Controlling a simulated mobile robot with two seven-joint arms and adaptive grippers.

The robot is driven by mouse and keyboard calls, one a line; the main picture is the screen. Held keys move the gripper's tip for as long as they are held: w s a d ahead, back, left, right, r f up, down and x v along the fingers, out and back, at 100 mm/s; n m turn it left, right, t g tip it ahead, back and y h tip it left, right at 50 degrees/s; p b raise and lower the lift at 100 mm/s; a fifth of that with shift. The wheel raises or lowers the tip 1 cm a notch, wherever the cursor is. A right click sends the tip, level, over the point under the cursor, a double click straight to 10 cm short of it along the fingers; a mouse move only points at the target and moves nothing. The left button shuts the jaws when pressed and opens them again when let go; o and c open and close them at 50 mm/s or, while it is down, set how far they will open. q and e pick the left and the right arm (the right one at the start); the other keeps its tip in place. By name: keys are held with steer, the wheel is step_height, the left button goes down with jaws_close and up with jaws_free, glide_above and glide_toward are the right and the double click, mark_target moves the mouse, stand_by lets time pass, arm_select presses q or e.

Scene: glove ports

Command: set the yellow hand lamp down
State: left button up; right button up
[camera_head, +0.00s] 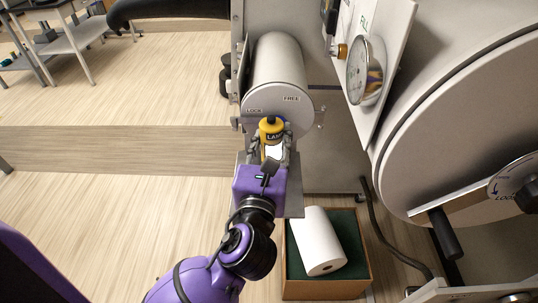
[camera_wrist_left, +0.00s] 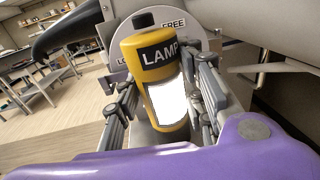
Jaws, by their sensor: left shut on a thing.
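The yellow hand lamp (camera_head: 271,129) has a black cap, a dark label reading LAMP and a bright white panel. My left gripper (camera_head: 273,147) is shut on it, one finger on each side. In the left wrist view the lamp (camera_wrist_left: 149,60) stands roughly upright between the fingers of the gripper (camera_wrist_left: 163,90). A grey shelf plate (camera_head: 293,199) lies below the gripper, in front of the white cylinder. The lamp's base is partly hidden, and I cannot tell whether it touches the plate. My right gripper is not in view.
A white cylinder (camera_head: 277,68) marked LOCK and FREE is just behind the lamp. An open box (camera_head: 326,289) with a white roll (camera_head: 318,242) stands on the floor below. A round gauge (camera_head: 365,70) and a large round door (camera_head: 470,110) are at right.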

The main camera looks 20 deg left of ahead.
arm_select(q)
steer(key=w+f, duration=0.1)
steer(key=a+f, duration=0.1)
steer(key=shift+w+a+f, duration=0.1)
steer(key=shift+w+f, duration=0.25)
steer(key=shift+f, duration=0.05)
steer(key=shift+w+f, duration=0.15)
steer(key=shift+f, duration=0.05)
steer(key=f, duration=0.1)
steer(key=f+b, duration=0.1)
steer(key=f, duration=0.1)
steer(key=shift+w+a+f, duration=0.25)
steer(key=shift+f, duration=0.15)
steer(key=o, duration=1.2)
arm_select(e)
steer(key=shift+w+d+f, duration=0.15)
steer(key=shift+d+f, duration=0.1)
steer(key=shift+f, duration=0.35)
